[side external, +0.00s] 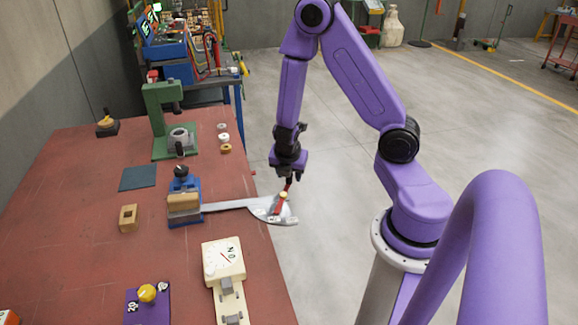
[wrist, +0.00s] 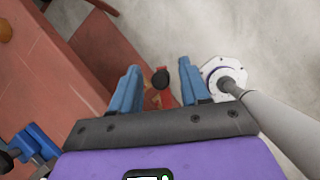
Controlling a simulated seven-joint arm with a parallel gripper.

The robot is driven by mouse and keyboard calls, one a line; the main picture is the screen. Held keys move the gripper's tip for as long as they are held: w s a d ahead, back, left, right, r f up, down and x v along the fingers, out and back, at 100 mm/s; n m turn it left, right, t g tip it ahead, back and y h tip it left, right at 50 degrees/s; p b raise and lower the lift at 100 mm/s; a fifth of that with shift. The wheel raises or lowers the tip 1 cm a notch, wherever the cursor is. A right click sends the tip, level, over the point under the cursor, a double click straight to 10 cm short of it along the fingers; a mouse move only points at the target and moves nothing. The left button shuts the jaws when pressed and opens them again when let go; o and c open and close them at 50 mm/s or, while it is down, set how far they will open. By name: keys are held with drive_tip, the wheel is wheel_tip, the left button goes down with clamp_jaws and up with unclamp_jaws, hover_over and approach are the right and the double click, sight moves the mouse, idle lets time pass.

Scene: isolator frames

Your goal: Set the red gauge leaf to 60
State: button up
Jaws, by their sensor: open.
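The gauge (side external: 262,211) is a pale fan-shaped plate on a long flat bar. Its bar runs from a blue vise (side external: 186,208), and the fan reaches past the table's right edge. The red leaf (side external: 280,205) stands over the fan with a small yellowish part near its top. The scale marks are too small to read. My gripper (side external: 288,183) points down just above the leaf. In the wrist view its blue fingers are open, with a dark round knob (wrist: 160,78) and the red leaf (wrist: 158,99) showing between them. Contact cannot be told.
The reddish table (side external: 75,235) carries a cream dial box (side external: 222,259), a green press (side external: 155,110), a wooden block (side external: 128,218) and a purple plate with a yellow knob (side external: 147,293). Open floor lies right of the table edge.

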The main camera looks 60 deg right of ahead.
drive_tip(key=v, duration=1.7)
drive_tip(key=shift+r, duration=0.15)
drive_tip(key=s+a+r+m+g+y, duration=0.1)
drive_tip(key=s+a+m+y, duration=0.4)
drive_tip(key=s+a, duration=0.8)
drive_tip(key=s+m, duration=0.3)
drive_tip(key=shift+s+g, duration=0.3)
drive_tip(key=shift+g, duration=0.1)
drive_tip(key=shift+r, duration=0.1)
idle(2.0)
